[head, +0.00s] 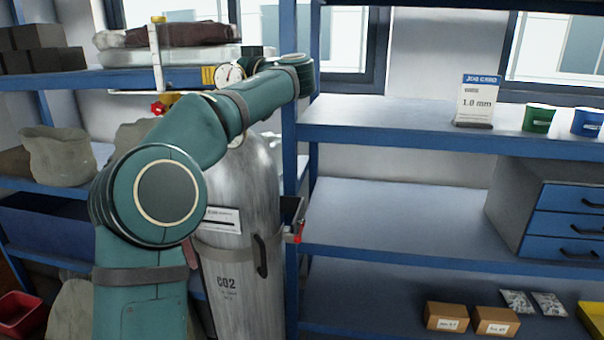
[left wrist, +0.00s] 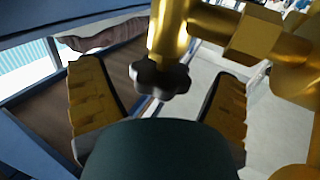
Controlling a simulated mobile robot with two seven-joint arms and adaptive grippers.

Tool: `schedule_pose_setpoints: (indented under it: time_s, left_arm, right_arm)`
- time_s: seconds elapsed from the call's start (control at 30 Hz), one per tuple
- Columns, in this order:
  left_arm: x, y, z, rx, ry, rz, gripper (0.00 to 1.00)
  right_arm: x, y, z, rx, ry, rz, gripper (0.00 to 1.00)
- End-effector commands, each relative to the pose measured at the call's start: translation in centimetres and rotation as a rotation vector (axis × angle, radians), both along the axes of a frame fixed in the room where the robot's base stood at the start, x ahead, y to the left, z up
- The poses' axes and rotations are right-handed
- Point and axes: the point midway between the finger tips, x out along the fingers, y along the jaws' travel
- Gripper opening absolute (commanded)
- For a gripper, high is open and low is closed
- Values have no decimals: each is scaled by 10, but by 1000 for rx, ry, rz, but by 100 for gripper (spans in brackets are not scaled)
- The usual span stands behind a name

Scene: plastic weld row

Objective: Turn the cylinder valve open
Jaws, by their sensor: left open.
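The grey CO2 cylinder (head: 240,285) stands upright in front of the shelving in the head view, with a strap around it. My left arm crosses in front of its top, so most of the valve and my left gripper are hidden there. In the left wrist view, a dark lobed handwheel (left wrist: 160,78) sits on the brass valve body (left wrist: 172,30). My left gripper (left wrist: 155,84) is open, with one finger on either side of the handwheel in the picture. Gaps show on both sides, and neither finger visibly touches it. My right gripper is in neither view.
A pressure gauge (head: 229,75) and a red knob (head: 158,109) show near the arm. A blue shelf post (head: 290,150) stands close to the cylinder's right. Right shelves hold a job card (head: 477,100), cups, a drawer unit (head: 548,210) and cardboard boxes (head: 446,316).

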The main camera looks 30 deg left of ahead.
Motion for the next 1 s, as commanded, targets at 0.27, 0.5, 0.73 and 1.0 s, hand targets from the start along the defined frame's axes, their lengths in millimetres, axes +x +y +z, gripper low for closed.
schedule_pose_setpoints:
  time_s: [0.27, 0.5, 0.73, 1.0]
  left_arm:
    - [-6, -48, -1, 0, 0, -2, 89]
    - [24, -52, -33, -72, 80, -61, 89]
    - [47, -59, -66, -144, 149, -116, 89]
    - [70, -70, -108, -238, 221, -172, 89]
  right_arm:
    - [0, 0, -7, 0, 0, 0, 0]
    - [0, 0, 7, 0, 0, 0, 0]
    - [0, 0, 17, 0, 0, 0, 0]
    - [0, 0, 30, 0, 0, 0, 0]
